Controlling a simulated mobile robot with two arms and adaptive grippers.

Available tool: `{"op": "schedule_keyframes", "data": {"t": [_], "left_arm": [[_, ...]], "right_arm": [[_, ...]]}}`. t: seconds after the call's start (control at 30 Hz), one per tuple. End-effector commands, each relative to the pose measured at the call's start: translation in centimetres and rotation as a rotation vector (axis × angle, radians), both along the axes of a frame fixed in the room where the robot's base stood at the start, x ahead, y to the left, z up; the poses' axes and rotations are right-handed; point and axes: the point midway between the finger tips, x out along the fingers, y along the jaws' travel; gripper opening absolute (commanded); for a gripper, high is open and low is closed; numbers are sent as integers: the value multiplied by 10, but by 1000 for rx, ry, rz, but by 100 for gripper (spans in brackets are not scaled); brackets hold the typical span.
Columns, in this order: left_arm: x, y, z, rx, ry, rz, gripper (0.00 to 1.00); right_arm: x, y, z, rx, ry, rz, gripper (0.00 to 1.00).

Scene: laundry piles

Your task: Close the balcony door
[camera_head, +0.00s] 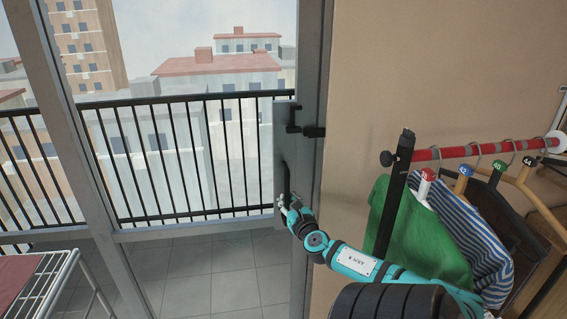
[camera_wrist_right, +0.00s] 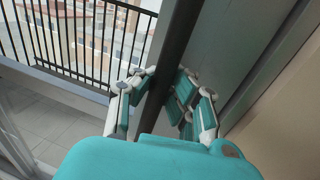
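The balcony door is a grey-framed panel (camera_head: 280,125) seen at a steep angle beside the wall at centre right, with the balcony showing to its left. A black vertical handle (camera_head: 286,180) is on it. My right gripper (camera_head: 282,204) is at the lower part of this handle. In the right wrist view, the dark upright handle (camera_wrist_right: 176,50) runs between the fingers of my right gripper (camera_wrist_right: 166,75). The fingertips bend inward against its two sides, and the gripper looks shut on it. My left gripper is not in view.
A clothes rack with a red rail (camera_head: 460,151) and hanging garments stands at right, close to my right arm. A white wire rack (camera_head: 50,275) is at lower left. A black balcony railing (camera_head: 180,155) stands outside above a bare tiled floor (camera_head: 215,270).

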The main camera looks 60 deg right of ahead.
Motion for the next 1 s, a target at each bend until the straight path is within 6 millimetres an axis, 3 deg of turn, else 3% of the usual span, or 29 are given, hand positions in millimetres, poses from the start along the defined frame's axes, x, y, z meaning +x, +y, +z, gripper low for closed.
{"op": "schedule_keyframes", "data": {"t": [0.03,0.33,0.67,1.0], "left_arm": [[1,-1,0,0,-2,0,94],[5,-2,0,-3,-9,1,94],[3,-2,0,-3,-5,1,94],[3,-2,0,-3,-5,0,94]], "right_arm": [[-5,1,-11,11,17,-4,0],[-3,0,-7,5,11,-4,40],[-5,3,-5,3,8,-2,40],[-56,41,-6,7,9,-5,40]]}}
